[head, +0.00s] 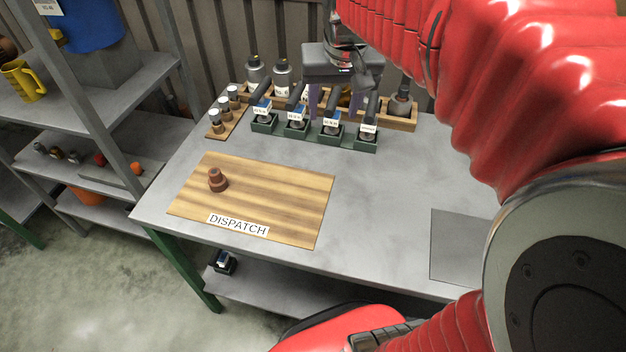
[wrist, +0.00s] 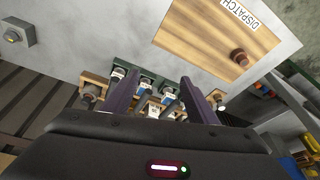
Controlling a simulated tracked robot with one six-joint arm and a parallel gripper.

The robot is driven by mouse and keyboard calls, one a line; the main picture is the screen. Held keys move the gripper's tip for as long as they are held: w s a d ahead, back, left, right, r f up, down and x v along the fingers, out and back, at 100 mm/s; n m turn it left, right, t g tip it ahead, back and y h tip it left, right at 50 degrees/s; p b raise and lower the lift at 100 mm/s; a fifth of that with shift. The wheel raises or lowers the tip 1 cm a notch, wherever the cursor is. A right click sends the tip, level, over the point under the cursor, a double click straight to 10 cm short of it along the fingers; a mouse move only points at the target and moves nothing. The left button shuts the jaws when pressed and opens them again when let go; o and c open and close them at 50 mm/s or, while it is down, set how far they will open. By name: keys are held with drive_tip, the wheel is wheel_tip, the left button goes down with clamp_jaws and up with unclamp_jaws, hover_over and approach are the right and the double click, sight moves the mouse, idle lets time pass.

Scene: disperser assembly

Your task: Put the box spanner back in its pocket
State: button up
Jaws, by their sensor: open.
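I cannot pick out the box spanner or its pocket with certainty. My gripper (head: 332,112) is open, with its two purple fingers pointing down over the back of the table, near the wooden rack and the green holders. Its fingers also show in the wrist view (wrist: 160,80), spread apart, with nothing visibly clasped between them. A yellow item (head: 344,98) shows partly behind the fingers in the head view. Several green holders (head: 296,131) carry dark upright handles and white labels. A brown stepped piece (head: 218,180) stands on the wooden DISPATCH board (head: 290,210).
A wooden rack (head: 399,121) with grey bottles stands along the back. A small wooden strip (head: 227,124) with several small cylinders is at the left. A grey plate (head: 455,246) lies at the right. Shelves (head: 95,95) stand left of the table. The table's middle right is clear.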

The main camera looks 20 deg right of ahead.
drive_tip(key=s+a+f+n+t, duration=0.1)
drive_tip(key=s+a+f, duration=0.1)
drive_tip(key=s+a, duration=0.2)
drive_tip(key=s+a+f+n+t, duration=0.1)
drive_tip(key=s+a, duration=0.4)
drive_tip(key=s, duration=0.6)
drive_tip(key=shift+s+a+f+n+y, duration=0.2)
drive_tip(key=shift+f+n+y, duration=0.2)
drive_tip(key=shift+f+n, duration=0.55)
drive_tip(key=shift+f+m, duration=0.2)
drive_tip(key=shift+m, duration=0.05)
